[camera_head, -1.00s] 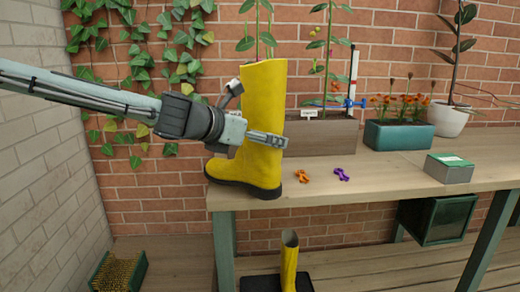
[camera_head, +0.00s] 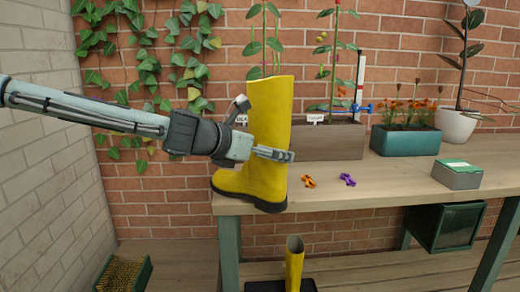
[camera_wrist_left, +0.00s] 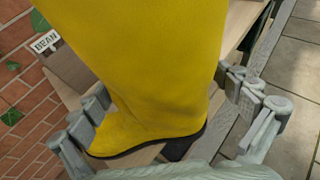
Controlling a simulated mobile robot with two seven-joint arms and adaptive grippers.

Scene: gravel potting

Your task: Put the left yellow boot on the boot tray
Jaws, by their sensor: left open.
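A yellow boot (camera_head: 268,135) with a dark sole stands upright at the left end of the wooden bench. My left gripper (camera_head: 262,153) is at the boot's lower shaft. In the left wrist view its open fingers (camera_wrist_left: 165,120) are on both sides of the boot (camera_wrist_left: 140,70); I cannot tell whether they touch it. A second yellow boot (camera_head: 294,265) stands low under the bench, on a dark boot tray (camera_head: 265,286) that is cut off by the bottom edge. My right gripper is not in view.
The wooden bench (camera_head: 400,181) holds an orange clip (camera_head: 308,181), a purple clip (camera_head: 348,179), a grey-green box (camera_head: 457,174) and planters (camera_head: 405,141) along the wall. A boot brush (camera_head: 124,273) lies low at the left. A green bench leg (camera_head: 229,250) stands left of the tray.

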